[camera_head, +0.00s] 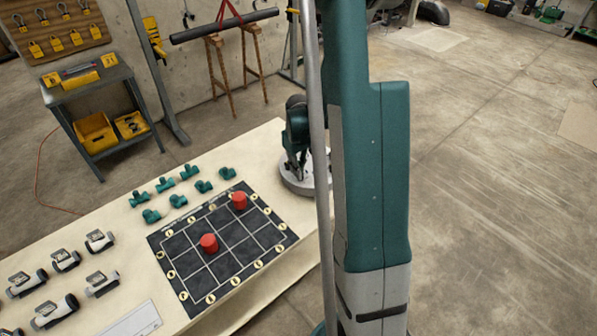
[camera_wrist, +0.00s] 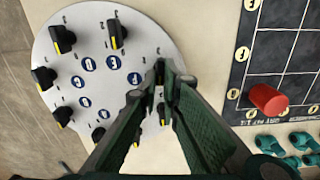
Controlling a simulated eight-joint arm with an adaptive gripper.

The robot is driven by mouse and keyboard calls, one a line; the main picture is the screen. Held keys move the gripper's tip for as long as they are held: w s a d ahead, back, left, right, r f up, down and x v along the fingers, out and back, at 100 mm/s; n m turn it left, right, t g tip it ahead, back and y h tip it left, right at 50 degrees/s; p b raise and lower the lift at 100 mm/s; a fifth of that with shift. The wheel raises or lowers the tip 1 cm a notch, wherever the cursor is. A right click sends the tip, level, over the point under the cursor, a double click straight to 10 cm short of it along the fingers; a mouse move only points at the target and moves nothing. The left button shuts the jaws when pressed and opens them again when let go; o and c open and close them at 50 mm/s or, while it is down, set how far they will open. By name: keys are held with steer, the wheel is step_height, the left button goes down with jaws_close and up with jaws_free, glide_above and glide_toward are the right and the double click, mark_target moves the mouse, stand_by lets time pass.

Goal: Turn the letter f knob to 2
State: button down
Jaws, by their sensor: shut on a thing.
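A round pale plate (camera_wrist: 95,15) carries several black knobs with yellow pointer marks around its rim, including an upper-left knob (camera_wrist: 62,40) and an upper knob (camera_wrist: 117,34). Blue round letter labels sit inside the ring; the label (camera_wrist: 134,78) nearest my fingertips looks like F, though the letter is small. My gripper (camera_wrist: 155,88) is shut on the knob beside that label. The fingers cover most of this knob, so its pointer and setting cannot be read. In the head view the plate (camera_head: 297,186) is at the table's far end, partly behind my arm.
A black grid board (camera_head: 225,235) with two red cylinders (camera_head: 209,243) lies beside the plate. Green pipe fittings (camera_head: 163,185) and grey-white valve-like parts (camera_head: 66,260) stand on the pale table (camera_head: 100,225). A shelf cart (camera_head: 88,85) with yellow bins stands behind.

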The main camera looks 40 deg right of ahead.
steer(key=m+b, duration=0.1)
steer(key=m, duration=0.1)
steer(key=m+b, duration=0.1)
steer(key=m, duration=0.1)
steer(key=m+b, duration=0.1)
steer(key=m, duration=0.1)
steer(key=shift+s+d+f+b, duration=0.1)
steer(key=shift+d+b, duration=0.2)
steer(key=shift+b, duration=0.1)
steer(key=m+b, duration=0.1)
steer(key=m, duration=0.2)
steer(key=m+b, duration=0.1)
steer(key=m, duration=0.1)
steer(key=shift+s+d+m, duration=0.15)
steer(key=shift+d+m, duration=0.05)
steer(key=shift+m, duration=0.2)
steer(key=m, duration=0.1)
steer(key=m+b, duration=0.1)
steer(key=m, duration=0.3)
steer(key=shift+s+b, duration=0.25)
steer(key=shift+b, duration=0.15)
steer(key=m, duration=0.4)
steer(key=m+b, duration=0.1)
steer(key=m, duration=0.1)
steer(key=shift+s, duration=0.25)
steer(key=c, duration=2.6)
jaws_free()
steer(key=shift+o, duration=0.2)
steer(key=shift+r, duration=0.2)
